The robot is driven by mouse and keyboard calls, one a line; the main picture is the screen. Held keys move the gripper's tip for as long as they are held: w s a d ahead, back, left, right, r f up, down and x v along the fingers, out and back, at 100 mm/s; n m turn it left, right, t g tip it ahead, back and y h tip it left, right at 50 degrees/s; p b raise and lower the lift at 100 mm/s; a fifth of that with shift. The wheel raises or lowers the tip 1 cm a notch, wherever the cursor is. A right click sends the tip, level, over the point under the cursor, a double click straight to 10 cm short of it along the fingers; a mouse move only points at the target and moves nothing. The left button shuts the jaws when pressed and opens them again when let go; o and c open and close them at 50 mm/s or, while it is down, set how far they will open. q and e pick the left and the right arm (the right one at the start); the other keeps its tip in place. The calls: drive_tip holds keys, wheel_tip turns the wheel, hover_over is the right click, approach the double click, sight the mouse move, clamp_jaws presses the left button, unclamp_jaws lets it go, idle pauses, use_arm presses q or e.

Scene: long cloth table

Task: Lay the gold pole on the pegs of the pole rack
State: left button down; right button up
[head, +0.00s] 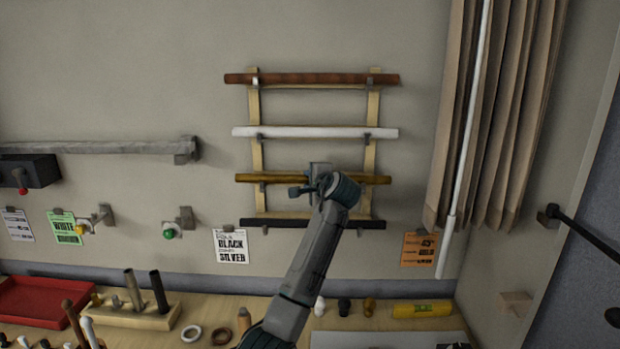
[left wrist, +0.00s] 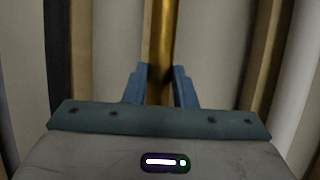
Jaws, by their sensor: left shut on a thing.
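The gold pole (head: 275,179) lies level across the pole rack (head: 255,152), at its third row of pegs (head: 263,188). My left gripper (head: 318,188) is shut on the pole near its middle. In the left wrist view the gold pole (left wrist: 160,45) runs between the blue fingers of my left gripper (left wrist: 160,85). The pole looks at or just above the pegs; I cannot tell whether it touches them. My gripper and wrist hide part of its middle. My right gripper is not in view.
A brown pole (head: 310,79) and a white pole (head: 315,132) lie on the rows above. A dark pole (head: 270,223) lies on the row below. A pleated curtain (head: 455,130) hangs to the right. The bench (head: 190,318) below holds a red tray (head: 45,302) and small parts.

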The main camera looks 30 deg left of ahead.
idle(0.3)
use_arm(q)
drive_tip(key=c, duration=1.1)
unclamp_jaws()
drive_tip(key=shift+f, duration=0.1)
drive_tip(key=b+v, duration=0.5)
drive_tip(key=v, duration=0.6)
